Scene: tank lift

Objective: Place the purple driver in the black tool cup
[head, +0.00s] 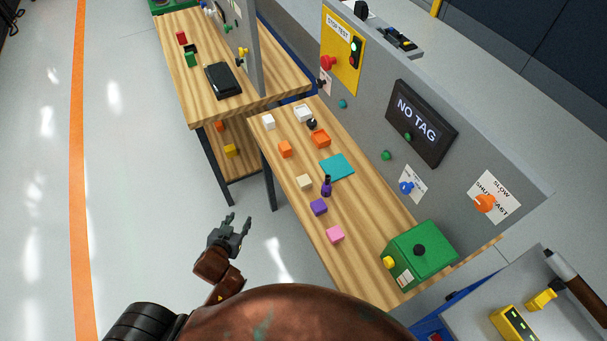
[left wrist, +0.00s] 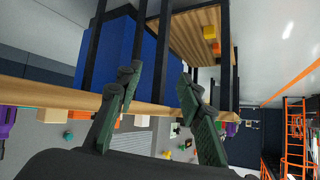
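A small upright purple object with a dark part, which looks like the purple driver (head: 326,185), stands on the wooden table beside the purple cube. A small round black object (head: 312,124) sits farther back, near the orange tray; I cannot tell whether it is the black tool cup. My left gripper (head: 239,223) is open and empty, over the floor to the left of the table and apart from everything on it. In the left wrist view its two fingers (left wrist: 158,90) are spread with nothing between them. My right gripper is not in view.
The table (head: 365,253) also holds a purple cube (head: 319,206), pink cube (head: 335,234), cream cube (head: 305,182), orange cube (head: 285,149), teal mat (head: 337,166) and green box (head: 420,252). A grey panel (head: 365,105) stands along its right side. The floor at left is clear.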

